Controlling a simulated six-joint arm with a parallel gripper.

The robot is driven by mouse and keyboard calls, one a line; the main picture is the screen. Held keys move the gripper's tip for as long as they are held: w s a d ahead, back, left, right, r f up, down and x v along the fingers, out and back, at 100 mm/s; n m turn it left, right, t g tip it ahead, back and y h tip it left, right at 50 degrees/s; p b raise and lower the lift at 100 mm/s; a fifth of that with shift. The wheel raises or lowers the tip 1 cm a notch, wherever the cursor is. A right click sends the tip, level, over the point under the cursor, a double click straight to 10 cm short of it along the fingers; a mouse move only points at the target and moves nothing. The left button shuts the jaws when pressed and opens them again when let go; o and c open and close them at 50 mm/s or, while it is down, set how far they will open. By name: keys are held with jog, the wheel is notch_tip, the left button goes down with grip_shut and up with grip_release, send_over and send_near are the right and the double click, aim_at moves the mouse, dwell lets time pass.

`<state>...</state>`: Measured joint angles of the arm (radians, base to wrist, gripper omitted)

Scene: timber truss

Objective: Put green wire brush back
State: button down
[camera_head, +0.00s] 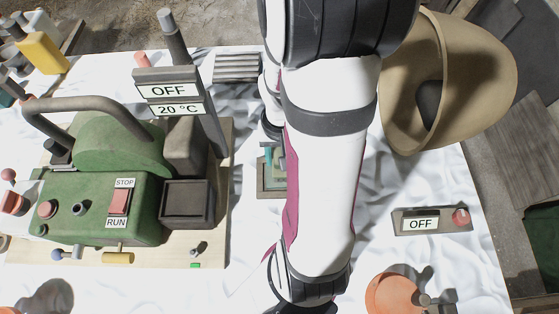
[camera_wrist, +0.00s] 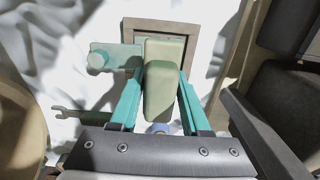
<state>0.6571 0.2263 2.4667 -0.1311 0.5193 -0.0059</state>
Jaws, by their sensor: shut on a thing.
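My gripper (camera_wrist: 160,88) shows in the wrist view with its two teal fingers shut on a pale green block, which looks like the green wire brush (camera_wrist: 164,68). The brush lies lengthwise between the fingers, and its bristles are not visible. Its far end overlaps a square brown-framed tray (camera_wrist: 188,34). I cannot tell whether the brush touches the tray or is above it. In the head view my arm covers most of the gripper and brush; part of a greenish framed tray (camera_head: 268,186) shows beside the arm.
A green machine (camera_head: 95,205) stands at left, with a dark square bin (camera_head: 187,204). A tan curved shell (camera_head: 480,75) and switch box (camera_head: 435,221) are at right.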

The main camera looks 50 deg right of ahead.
jog(key=s+d+m, duration=0.1)
jog(key=s+d, duration=0.3)
jog(key=s+d+r+m, duration=0.1)
jog(key=s+d, duration=0.1)
jog(key=shift+s+m, duration=0.15)
jog(key=shift+m, duration=0.15)
jog(key=s+d+r+m, duration=0.1)
jog(key=s+d+m, duration=0.15)
jog(key=s, duration=0.75)
jog(key=s+d+r+m, duration=0.1)
jog(key=s+m, duration=0.3)
jog(key=s, duration=0.7)
send_over(367, 183)
jog(key=f, duration=0.6)
jog(key=shift+s+a+f, duration=0.1)
jog(key=shift+s+a, duration=0.05)
jog(key=shift+s, duration=0.1)
jog(key=shift+w+f, duration=0.2)
jog(key=shift+f, duration=1.95)
jog(key=shift+f, duration=0.1)
jog(key=shift+c, duration=1.8)
grip_release()
